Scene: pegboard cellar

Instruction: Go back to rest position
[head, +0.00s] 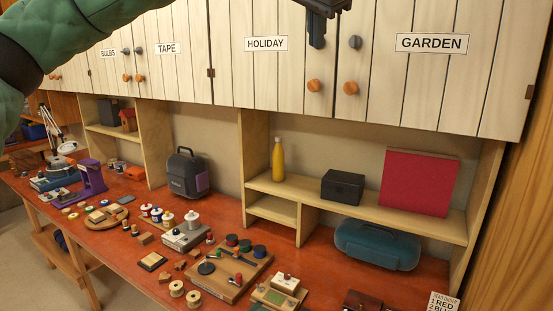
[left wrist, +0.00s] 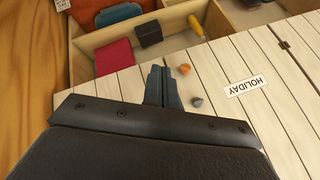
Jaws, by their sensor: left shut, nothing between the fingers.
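My left gripper (head: 317,38) hangs at the top centre of the head view, in front of the cabinet doors. It is between the HOLIDAY label (head: 266,44) and the GARDEN label (head: 431,43). In the left wrist view its two fingers (left wrist: 162,84) are together with nothing between them. Beside the fingers are a grey knob (head: 355,42) and orange knobs (head: 314,86). The fingers appear apart from the knobs, though the depth is hard to judge. My left arm's green sleeve shows at the upper left. My right gripper is not in view.
Below the closed cabinets, a shelf holds a yellow bottle (head: 277,160), a black box (head: 342,186) and a red panel (head: 419,182). The red bench (head: 120,245) is crowded with spools, wooden boards and small items. A teal case (head: 377,245) stands under the shelf. A wooden wall (head: 520,200) closes the right side.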

